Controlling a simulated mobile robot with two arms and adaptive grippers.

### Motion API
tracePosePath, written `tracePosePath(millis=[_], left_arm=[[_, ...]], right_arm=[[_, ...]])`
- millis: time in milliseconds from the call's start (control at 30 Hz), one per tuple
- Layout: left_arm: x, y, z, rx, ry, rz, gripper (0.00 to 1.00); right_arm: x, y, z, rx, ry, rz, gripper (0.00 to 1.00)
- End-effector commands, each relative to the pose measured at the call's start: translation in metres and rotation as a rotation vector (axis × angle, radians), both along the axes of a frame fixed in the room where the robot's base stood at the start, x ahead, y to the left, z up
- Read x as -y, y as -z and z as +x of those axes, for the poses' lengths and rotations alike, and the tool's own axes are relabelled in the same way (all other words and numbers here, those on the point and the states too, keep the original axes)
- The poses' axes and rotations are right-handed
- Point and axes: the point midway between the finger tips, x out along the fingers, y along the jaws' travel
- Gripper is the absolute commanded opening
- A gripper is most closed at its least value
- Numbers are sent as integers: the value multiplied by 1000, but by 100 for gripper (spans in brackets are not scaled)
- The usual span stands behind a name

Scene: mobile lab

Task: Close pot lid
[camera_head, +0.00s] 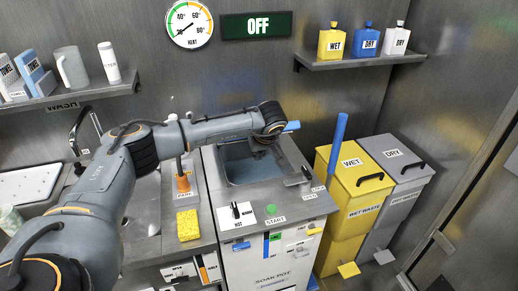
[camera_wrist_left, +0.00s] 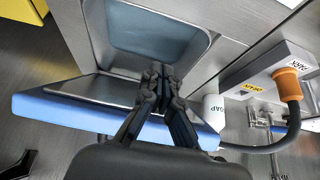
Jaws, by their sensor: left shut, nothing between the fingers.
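The soak pot (camera_head: 268,255) is a metal-topped unit with its basin (camera_head: 250,172) open and bluish inside. The basin also shows in the left wrist view (camera_wrist_left: 145,32). A blue bar (camera_head: 291,126), apparently the raised lid's edge, shows at the back of the pot, mostly hidden by my arm. The same bar (camera_wrist_left: 60,112) runs across the left wrist view beside a grey metal strip. My left gripper (camera_head: 258,153) is shut and empty at the back of the basin. Its fingers (camera_wrist_left: 160,72) cross over the bar in the wrist view; contact is unclear. My right gripper is out of view.
A yellow bin (camera_head: 352,190) and a grey bin (camera_head: 397,170) stand right of the pot, with an upright blue stick (camera_head: 338,140) between pot and bin. A yellow sponge (camera_head: 188,226) and an orange-handled tool (camera_head: 182,182) are on the left. A shelf with bottles hangs above.

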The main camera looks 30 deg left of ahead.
Motion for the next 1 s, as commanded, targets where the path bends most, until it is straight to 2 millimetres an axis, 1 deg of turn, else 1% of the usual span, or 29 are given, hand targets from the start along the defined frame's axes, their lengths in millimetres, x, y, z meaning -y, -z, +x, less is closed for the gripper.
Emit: tracePosePath(millis=[33, 67, 400, 1000], left_arm=[[1, 16, -1, 0, 1, 0, 0], [2, 17, -1, 0, 1, 0, 0], [3, 14, -1, 2, 2, 0, 0], [2, 14, -1, 2, 2, 0, 0]], right_arm=[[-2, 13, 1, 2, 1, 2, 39], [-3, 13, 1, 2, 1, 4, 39], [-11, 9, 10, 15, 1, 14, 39], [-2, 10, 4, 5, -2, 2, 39]])
